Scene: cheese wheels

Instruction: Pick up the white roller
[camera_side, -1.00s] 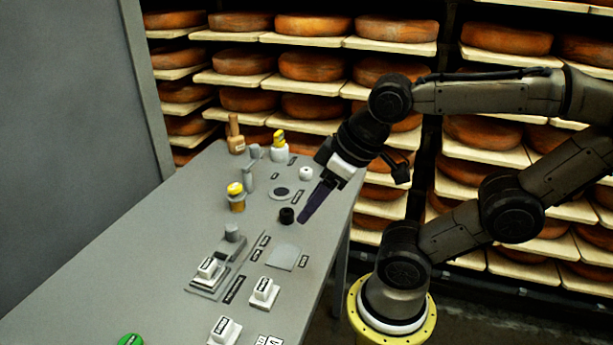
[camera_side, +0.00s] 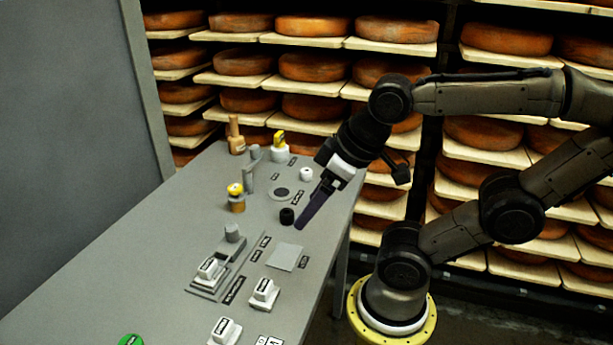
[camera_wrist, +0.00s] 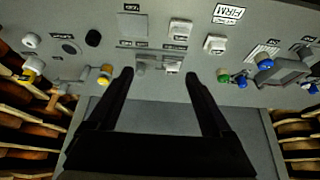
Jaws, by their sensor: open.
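The white roller (camera_side: 306,174) is a short white cylinder standing on the grey table near its far right edge. It also shows at the upper left of the wrist view (camera_wrist: 31,40). My gripper (camera_side: 299,226) points down toward the table, nearer the camera than the white roller and apart from it. In the wrist view its two dark fingers (camera_wrist: 160,74) are spread with nothing between them. A black roller (camera_side: 287,216) stands close to the fingertips in the side view.
The grey table (camera_side: 110,270) holds a dark disc (camera_side: 281,193), a yellow-topped piece (camera_side: 236,194), a wooden-coloured bottle shape (camera_side: 235,140) and several labelled white blocks. A green button (camera_side: 131,340) is at the front. Shelves of cheese wheels (camera_side: 315,66) stand behind. The table's left front is clear.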

